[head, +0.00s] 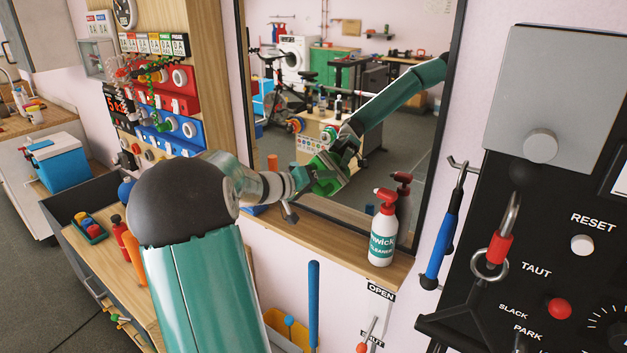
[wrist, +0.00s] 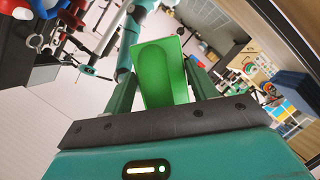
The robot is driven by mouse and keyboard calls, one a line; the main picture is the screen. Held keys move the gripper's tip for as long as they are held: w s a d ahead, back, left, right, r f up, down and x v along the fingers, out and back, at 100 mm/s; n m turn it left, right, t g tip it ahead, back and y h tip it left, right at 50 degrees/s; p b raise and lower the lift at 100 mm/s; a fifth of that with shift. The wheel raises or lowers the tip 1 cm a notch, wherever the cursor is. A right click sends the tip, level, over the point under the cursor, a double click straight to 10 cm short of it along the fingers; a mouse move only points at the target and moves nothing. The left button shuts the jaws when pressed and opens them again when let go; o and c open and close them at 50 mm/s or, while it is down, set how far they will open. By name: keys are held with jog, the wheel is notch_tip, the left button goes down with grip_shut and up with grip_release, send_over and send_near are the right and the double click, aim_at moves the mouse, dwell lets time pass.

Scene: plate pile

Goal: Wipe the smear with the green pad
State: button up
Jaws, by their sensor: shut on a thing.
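My gripper (head: 318,180) is at the mirror (head: 415,165) in the head view, meeting or nearly meeting its own reflection. It is shut on the green pad (wrist: 163,72), which stands between the two fingers in the wrist view. In the head view the pad (head: 327,186) is small and hard to part from its reflection. I cannot tell whether the pad touches the glass. I cannot make out the smear; the gripper and pad may cover it.
A white spray bottle (head: 382,238) with a red head stands on the wooden ledge (head: 350,236) right of my gripper. A black panel (head: 520,300) with knobs and hanging tools is at the right. A shelf of red and blue units (head: 178,90) is at the left.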

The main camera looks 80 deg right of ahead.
aim_at(339, 186)
jog(key=shift+s+a, duration=0.3)
jog(key=shift+s, duration=0.4)
jog(key=shift+s+a, duration=0.25)
jog(key=shift+s, duration=0.4)
jog(key=shift+s+a, duration=0.3)
jog(key=shift+s, duration=0.4)
jog(key=shift+w+d+r, duration=0.1)
jog(key=shift+w+d, duration=0.2)
jog(key=shift+w, duration=0.4)
jog(key=shift+w+d+f, duration=0.1)
jog(key=shift+w+d, duration=0.25)
jog(key=shift+w, duration=0.4)
jog(key=shift+w+d+r, duration=0.1)
jog(key=shift+w+d, duration=0.2)
jog(key=shift+w, duration=0.4)
jog(key=shift+w+d, duration=0.35)
jog(key=shift+w, duration=0.5)
jog(key=shift+w+d, duration=0.35)
jog(key=shift+w, duration=0.5)
jog(key=shift+c, duration=0.4)
jog(key=shift+s, duration=0.1)
jog(key=w+a, duration=0.2)
jog(key=a, duration=0.3)
jog(key=shift+w+a, duration=0.15)
jog(key=shift+a, duration=0.2)
jog(key=shift+w+a, duration=0.3)
jog(key=shift+a, duration=0.4)
jog(key=shift+w+a, duration=0.3)
jog(key=shift+a, duration=0.35)
